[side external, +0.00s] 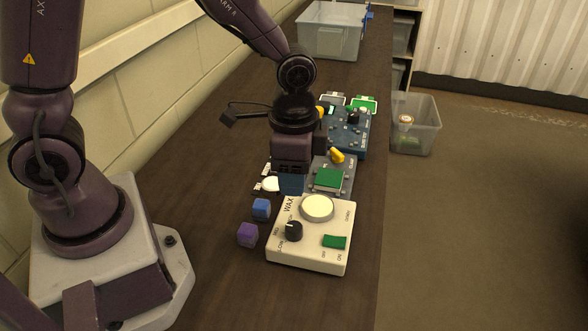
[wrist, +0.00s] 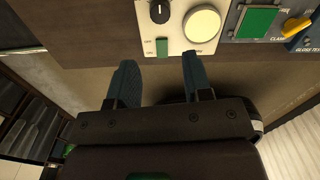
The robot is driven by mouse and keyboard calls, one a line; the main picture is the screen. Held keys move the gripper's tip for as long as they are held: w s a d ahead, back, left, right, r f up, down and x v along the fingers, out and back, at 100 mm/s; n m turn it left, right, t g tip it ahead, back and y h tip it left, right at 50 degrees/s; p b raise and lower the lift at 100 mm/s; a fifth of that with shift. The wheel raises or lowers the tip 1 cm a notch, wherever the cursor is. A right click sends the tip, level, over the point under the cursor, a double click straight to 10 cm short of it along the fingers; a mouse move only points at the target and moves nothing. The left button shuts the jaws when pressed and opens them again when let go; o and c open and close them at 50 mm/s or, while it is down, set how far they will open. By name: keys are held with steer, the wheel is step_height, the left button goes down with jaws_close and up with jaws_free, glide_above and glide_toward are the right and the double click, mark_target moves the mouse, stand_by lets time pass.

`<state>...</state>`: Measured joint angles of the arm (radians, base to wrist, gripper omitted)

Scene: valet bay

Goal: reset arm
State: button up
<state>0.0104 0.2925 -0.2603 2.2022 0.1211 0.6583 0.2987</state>
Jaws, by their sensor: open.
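My gripper (side external: 291,186) is above the bench, over the row of control boxes, behind the white WAX box in the side view. Its dark blue fingers (wrist: 159,70) are spread apart in the wrist view with nothing between them. In that view the fingers sit below the WAX box, against the bench edge and the floor beyond. How high the fingertips are above the boxes is hard to tell.
The WAX box (side external: 313,258) has a round cream button, a black knob and a green switch. Blue (side external: 261,209) and purple (side external: 247,234) cubes lie beside it. Blue-grey boxes (side external: 350,137) and a clear bin (side external: 331,40) stand farther back. Another bin (side external: 428,137) is beyond the bench edge.

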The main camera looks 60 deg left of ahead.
stand_by(0.3)
steer(key=s+a+r+n+t, duration=0.2)
steer(key=s+a+r+n, duration=0.1)
steer(key=r, duration=0.5)
steer(key=s+a+r+n+t, duration=0.3)
steer(key=s+a+r+n, duration=0.1)
steer(key=s+r, duration=0.4)
steer(key=shift+a+r+t, duration=0.3)
steer(key=shift+a+r, duration=0.05)
steer(key=shift+r, duration=0.3)
